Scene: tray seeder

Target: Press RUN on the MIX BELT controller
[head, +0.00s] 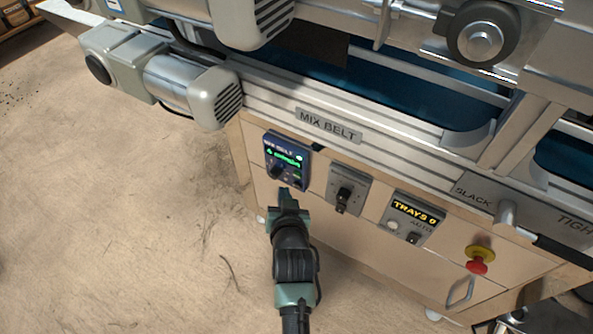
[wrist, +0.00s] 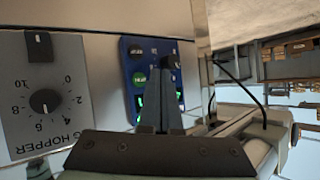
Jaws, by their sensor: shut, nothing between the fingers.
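The MIX BELT controller (head: 287,158) is a blue box with a lit green display, on the machine's front panel below the MIX BELT label (head: 328,126). The lettering on the buttons is too small to read surely. My gripper (head: 286,191) is shut and empty, just below the controller in the head view.
The grey hopper panel (wrist: 45,90) with a dial and switch is beside the controller; it also shows in the head view (head: 348,190). Further right are the TRAYS panel (head: 412,218) and a red emergency button (head: 477,265). A motor (head: 195,88) juts out above left. Floor at left is clear.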

